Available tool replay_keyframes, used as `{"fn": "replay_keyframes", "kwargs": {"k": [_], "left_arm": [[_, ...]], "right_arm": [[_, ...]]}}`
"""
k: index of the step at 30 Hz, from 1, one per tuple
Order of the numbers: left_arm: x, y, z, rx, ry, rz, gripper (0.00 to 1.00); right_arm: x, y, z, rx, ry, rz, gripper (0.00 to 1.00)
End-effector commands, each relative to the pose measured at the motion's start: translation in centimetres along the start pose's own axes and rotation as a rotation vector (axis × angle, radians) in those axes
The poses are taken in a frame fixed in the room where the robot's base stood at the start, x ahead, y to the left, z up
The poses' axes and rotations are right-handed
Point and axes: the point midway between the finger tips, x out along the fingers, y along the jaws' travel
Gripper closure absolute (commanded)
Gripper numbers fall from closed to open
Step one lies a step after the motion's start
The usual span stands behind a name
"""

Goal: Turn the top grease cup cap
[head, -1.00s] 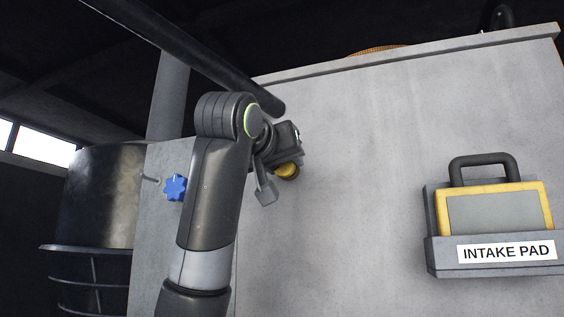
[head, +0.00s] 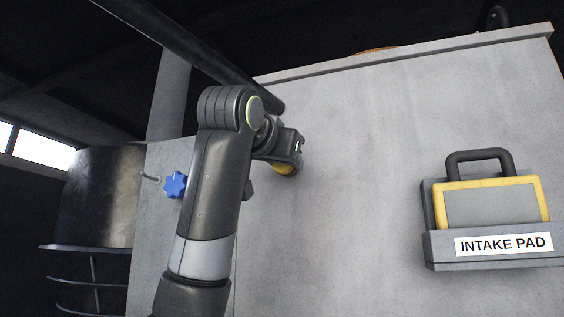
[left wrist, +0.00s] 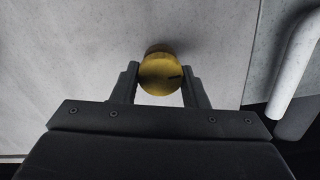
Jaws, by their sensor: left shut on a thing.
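The yellow grease cup cap (left wrist: 161,73) sticks out from the grey wall in the left wrist view, with a short dark mark on its face. My left gripper (left wrist: 161,88) is shut on it, one finger on each side. In the head view the cap (head: 285,169) shows only in part below my left gripper (head: 292,155), whose wrist hides the rest. My right gripper is in neither view.
A blue star-shaped knob (head: 175,185) is left of my left arm. A yellow-framed pad (head: 490,203) sits in a holder labelled INTAKE PAD on the right. A dark bar (head: 205,58) runs above my arm. The wall between cap and pad is clear.

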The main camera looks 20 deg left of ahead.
Motion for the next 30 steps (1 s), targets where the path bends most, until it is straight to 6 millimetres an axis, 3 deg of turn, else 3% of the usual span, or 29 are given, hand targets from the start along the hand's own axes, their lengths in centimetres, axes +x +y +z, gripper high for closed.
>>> {"fn": "replay_keyframes", "kwargs": {"k": [19,20,24,30], "left_arm": [[-0.12,0.0,-0.25,0.061,0.008,-0.001,0.83],[-0.13,0.0,-0.25,0.061,0.007,-0.001,0.56],[-0.1,0.0,-0.19,0.06,0.005,-0.001,0.38],[-0.06,0.02,-0.11,0.06,0.003,-0.001,0.38]], "right_arm": [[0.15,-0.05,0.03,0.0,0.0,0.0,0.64],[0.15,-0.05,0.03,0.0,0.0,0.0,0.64],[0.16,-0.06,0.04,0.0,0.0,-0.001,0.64],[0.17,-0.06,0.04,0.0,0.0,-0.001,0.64]]}}
